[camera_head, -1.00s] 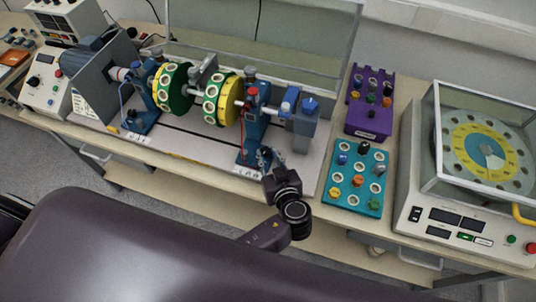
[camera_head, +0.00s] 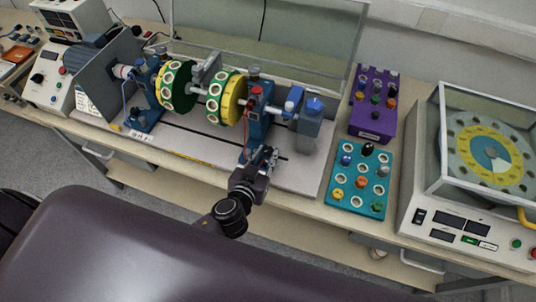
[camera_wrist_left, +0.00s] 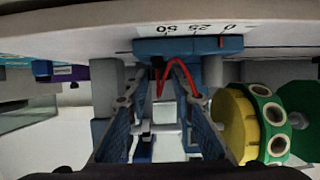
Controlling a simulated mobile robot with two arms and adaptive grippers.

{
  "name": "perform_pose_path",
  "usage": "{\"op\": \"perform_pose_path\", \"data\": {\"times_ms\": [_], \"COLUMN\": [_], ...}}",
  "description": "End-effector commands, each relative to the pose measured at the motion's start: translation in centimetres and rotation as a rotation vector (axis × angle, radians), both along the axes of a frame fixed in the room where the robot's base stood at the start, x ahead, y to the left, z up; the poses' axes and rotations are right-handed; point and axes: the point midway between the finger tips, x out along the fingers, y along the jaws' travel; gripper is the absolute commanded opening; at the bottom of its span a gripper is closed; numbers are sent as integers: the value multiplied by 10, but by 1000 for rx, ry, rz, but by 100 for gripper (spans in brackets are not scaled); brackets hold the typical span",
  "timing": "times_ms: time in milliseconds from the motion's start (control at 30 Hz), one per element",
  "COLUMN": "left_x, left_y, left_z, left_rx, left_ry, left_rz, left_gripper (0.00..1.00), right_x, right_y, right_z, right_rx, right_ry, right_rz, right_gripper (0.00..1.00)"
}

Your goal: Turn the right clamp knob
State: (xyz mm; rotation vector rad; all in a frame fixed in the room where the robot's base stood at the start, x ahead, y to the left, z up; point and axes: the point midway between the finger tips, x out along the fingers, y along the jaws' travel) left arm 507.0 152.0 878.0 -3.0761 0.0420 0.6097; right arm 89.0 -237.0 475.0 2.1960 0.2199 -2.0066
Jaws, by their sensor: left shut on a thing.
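My left gripper (camera_head: 266,154) is at the front foot of the right blue bearing stand (camera_head: 258,118), beside the grey baseplate's front edge. Its fingers are closed in on something small there, where the right clamp knob sits; the fingers hide the knob itself. In the left wrist view the two fingers (camera_wrist_left: 162,72) reach to the stand's blue foot (camera_wrist_left: 205,46), next to a printed 0-25-50 scale (camera_wrist_left: 197,29). A red cable (camera_wrist_left: 159,75) loops between the fingers in that picture. My right gripper is not in view.
A rotor shaft with a yellow-green disc (camera_head: 227,97) runs above the baseplate (camera_head: 185,139). A teal tray (camera_head: 347,205) and a purple tray (camera_head: 372,135) of knobs stand to the right, beside a glass-lidded balance machine (camera_head: 430,210). The bench's front side is open.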

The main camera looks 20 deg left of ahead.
Motion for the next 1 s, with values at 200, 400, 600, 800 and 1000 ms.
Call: {"op": "perform_pose_path", "data": {"times_ms": [200, 400, 600, 800, 1000], "left_x": [0, 1, 1, 1, 1], "left_y": [5, 6, 6, 6, 6], "left_z": [1, 0, 0, -1, -1], "left_rx": [3, 1, 2, 1, 1], "left_ry": [2, 2, 2, 2, 2], "left_rz": [-133, -207, -238, -242, -241], "left_gripper": [0, 0, 0, 0, 24], "right_x": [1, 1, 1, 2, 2], "right_y": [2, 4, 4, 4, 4], "right_z": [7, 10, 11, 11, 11], "right_rx": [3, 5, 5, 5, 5], "right_ry": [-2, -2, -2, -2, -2], "right_rz": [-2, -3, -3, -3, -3], "right_gripper": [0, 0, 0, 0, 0]}}
